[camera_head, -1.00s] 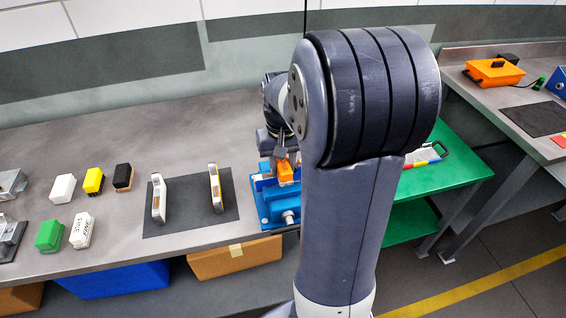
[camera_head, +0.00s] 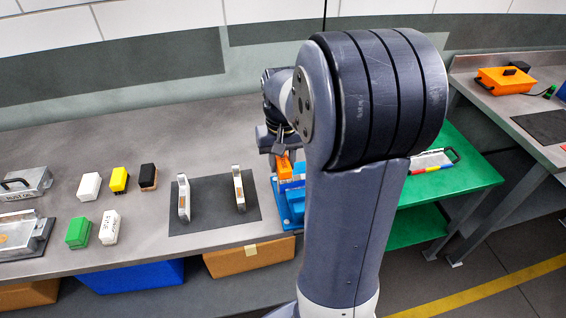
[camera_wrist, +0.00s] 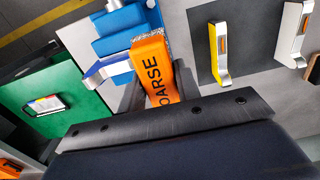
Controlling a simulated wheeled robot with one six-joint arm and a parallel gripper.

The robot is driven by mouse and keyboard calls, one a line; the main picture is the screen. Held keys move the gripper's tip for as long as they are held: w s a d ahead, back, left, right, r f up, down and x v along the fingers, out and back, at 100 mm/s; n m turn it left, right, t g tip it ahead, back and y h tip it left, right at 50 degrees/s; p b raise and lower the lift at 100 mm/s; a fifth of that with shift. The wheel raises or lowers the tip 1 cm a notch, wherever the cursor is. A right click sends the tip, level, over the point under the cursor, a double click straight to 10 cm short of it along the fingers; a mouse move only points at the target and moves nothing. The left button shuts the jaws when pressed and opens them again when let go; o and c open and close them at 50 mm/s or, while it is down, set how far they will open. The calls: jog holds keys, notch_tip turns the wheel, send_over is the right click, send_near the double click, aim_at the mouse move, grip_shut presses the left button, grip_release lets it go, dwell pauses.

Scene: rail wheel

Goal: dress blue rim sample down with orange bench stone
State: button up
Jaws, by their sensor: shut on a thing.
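My gripper (camera_wrist: 150,88) is shut on an orange bench stone (camera_wrist: 155,65), with dark lettering partly reading "OARSE" in the wrist view. The orange stone (camera_head: 283,166) also shows in the head view, beside my arm. The blue vise (camera_wrist: 122,28) stands on the bench, and it shows in the head view (camera_head: 290,210) partly hidden by my arm. A curved blue and pale piece (camera_wrist: 107,70), apparently the blue rim sample, sits at the vise, left of the stone in the wrist view. I cannot tell whether the stone touches it.
Two other rim pieces (camera_head: 184,198) (camera_head: 239,188) stand on a dark mat (camera_head: 212,212). Several blocks, including a green one (camera_head: 78,233), lie further left. A green cart (camera_head: 455,180) with a small tray is at right. An orange case (camera_head: 508,80) sits on another bench.

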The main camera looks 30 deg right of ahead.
jog(key=shift+r+p, duration=1.15)
jog(key=shift+r, duration=1.1)
